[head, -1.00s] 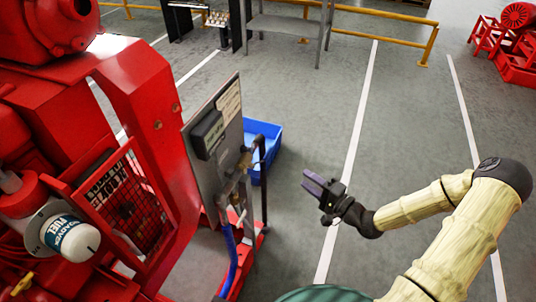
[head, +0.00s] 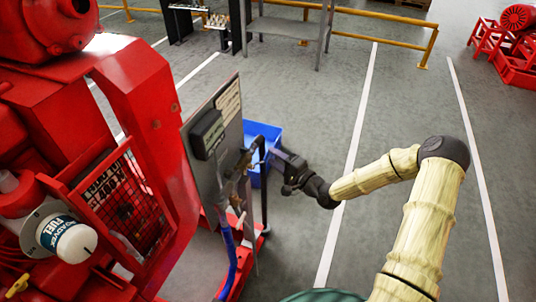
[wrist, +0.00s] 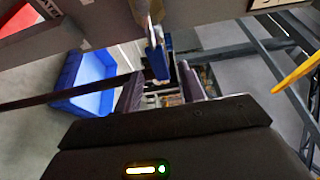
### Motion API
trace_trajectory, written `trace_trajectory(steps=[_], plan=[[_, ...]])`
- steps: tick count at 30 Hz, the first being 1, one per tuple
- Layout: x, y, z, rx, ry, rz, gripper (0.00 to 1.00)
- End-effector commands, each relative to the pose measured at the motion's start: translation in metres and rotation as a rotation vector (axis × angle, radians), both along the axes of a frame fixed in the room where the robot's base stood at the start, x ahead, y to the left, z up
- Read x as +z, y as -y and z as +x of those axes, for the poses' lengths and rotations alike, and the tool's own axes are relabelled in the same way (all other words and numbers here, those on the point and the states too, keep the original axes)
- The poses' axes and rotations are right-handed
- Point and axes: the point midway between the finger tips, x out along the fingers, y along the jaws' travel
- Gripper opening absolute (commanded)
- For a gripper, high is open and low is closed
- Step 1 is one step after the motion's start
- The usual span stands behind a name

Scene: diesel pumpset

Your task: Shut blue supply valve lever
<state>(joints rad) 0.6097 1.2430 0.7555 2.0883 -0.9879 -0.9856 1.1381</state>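The blue valve lever (wrist: 160,62) shows in the wrist view as a blue tab hanging from a metal fitting (wrist: 150,18). It appears in the gap between my fingertips, a little beyond them; I see no contact. My gripper (wrist: 160,85) has its two dark fingers apart, with nothing held. In the head view my gripper (head: 277,160) is beside the right side of the upright panel (head: 215,130), close to the pipework (head: 240,170). The blue lever cannot be made out in the head view.
A blue bin (head: 272,133) stands on the floor behind the panel. A thin dark bar (wrist: 60,97) crosses the wrist view near the fingers. The red pumpset (head: 140,105) fills the left. Open floor (head: 400,120) lies to the right.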

Motion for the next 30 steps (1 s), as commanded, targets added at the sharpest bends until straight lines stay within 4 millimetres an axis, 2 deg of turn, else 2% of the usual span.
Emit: trace_trajectory(steps=[6,17,23,30], plan=[[-0.001,-0.022,0.019,0.002,0.001,-0.001,0.4],[0.0,-0.026,0.023,0.0,0.0,0.0,0.4],[0.0,-0.025,0.023,0.0,0.0,0.0,0.01],[0.0,-0.025,0.023,0.0,0.001,-0.001,0.0]])
